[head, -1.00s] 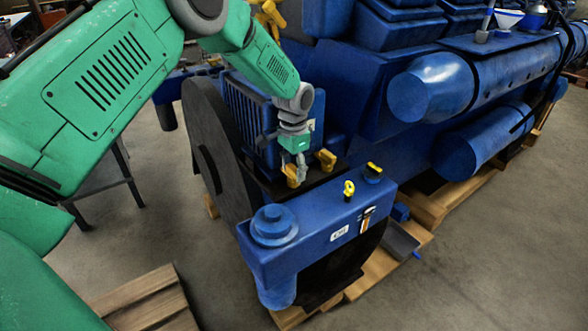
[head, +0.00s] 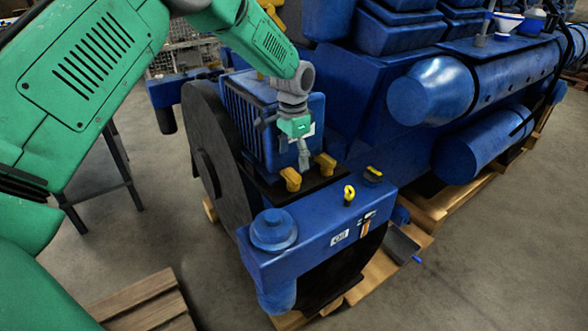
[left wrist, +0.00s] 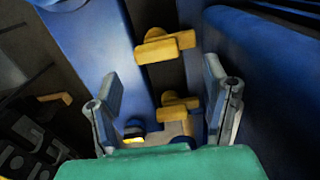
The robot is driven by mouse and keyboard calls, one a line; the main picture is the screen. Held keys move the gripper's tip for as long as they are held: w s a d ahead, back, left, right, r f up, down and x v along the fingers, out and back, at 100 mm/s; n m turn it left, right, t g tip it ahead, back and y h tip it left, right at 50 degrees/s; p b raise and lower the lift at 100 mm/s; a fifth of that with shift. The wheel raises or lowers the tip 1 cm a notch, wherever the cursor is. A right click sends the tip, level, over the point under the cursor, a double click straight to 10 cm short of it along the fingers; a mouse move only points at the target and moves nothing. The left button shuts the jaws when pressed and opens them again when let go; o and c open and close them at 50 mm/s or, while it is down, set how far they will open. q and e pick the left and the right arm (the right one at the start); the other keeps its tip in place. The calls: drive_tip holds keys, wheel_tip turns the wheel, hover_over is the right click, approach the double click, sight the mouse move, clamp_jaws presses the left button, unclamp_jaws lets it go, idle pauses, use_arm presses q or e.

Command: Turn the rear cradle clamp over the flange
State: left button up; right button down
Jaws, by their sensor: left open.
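Two yellow clamps stand on a dark plate by the blue block, one at left (head: 291,178) and one at right (head: 325,163). I cannot tell for sure which is the rear one. My left gripper (head: 304,166) points down just behind and between them, apart from both as far as I can see. In the left wrist view its two fingers (left wrist: 162,82) are spread with nothing gripped. There, one clamp (left wrist: 165,46) lies beyond the fingertips and the other (left wrist: 178,108) shows between the fingers. The flange cannot be clearly made out. My right gripper is out of view.
A large dark wheel (head: 210,160) stands left of the clamps. In front is a blue housing (head: 315,232) with a yellow ring handle (head: 349,194) and a yellow cap (head: 373,174). The big blue engine (head: 370,100) fills the back right.

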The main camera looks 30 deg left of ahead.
sight(293, 171)
use_arm(q)
wheel_tip(293, 171, up, 6)
drive_tip(key=shift+r, duration=0.2)
idle(0.4)
